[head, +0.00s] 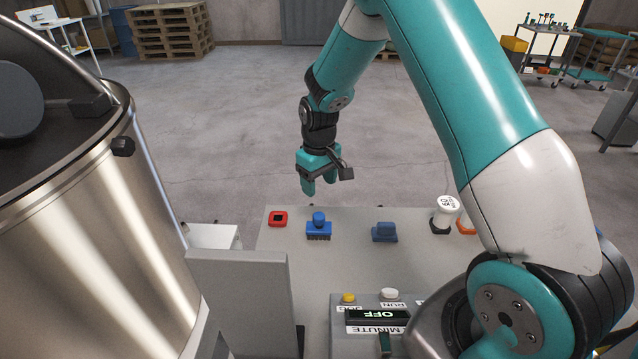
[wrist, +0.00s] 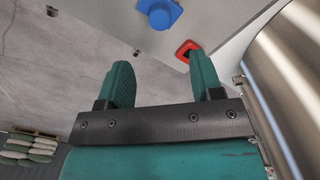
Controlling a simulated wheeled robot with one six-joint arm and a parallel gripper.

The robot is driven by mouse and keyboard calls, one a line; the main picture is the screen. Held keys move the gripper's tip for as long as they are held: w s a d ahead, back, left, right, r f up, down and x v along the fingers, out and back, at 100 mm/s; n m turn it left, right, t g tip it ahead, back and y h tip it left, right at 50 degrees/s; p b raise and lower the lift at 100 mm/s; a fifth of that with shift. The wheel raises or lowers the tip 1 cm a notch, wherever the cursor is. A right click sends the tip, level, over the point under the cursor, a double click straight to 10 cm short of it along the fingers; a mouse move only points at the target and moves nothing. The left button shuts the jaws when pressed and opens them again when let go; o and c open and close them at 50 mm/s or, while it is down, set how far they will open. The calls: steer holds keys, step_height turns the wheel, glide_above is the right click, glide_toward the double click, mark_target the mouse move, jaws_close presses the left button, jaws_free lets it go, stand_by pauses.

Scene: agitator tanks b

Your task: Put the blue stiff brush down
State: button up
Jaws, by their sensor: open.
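A blue brush (head: 318,228) with a round knob and short dark bristles stands on the grey tabletop. In the wrist view its blue knob and base (wrist: 158,14) show at the top edge, beyond my fingertips. A second blue block-shaped tool (head: 384,232) stands to its right; I cannot tell if it is a brush too. My gripper (head: 309,188) is open and empty. It points down and appears above the far edge of the table, apart from the brush. In the wrist view its two green fingers (wrist: 163,72) are spread with nothing between them.
A red square piece (head: 278,219) lies left of the brush, close to one fingertip in the wrist view (wrist: 187,50). A white-capped container (head: 444,214) stands right. A steel tank (head: 100,230) fills the left. Tabletop (head: 345,265) is clear mid-table.

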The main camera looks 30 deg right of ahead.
steer(key=s+a+r+n+y, duration=0.2)
steer(key=s+a+r, duration=0.8)
steer(key=r, duration=0.4)
steer(key=s+a+r+n+y, duration=0.1)
steer(key=s+a+r, duration=0.2)
steer(key=s, duration=0.6)
steer(key=s+a+r+n+y, duration=0.1)
steer(key=s+a+r, duration=0.2)
steer(key=s, duration=0.6)
steer(key=shift+s+a+r+n, duration=0.35)
steer(key=shift+a+n, duration=0.05)
steer(key=shift+a, duration=0.8)
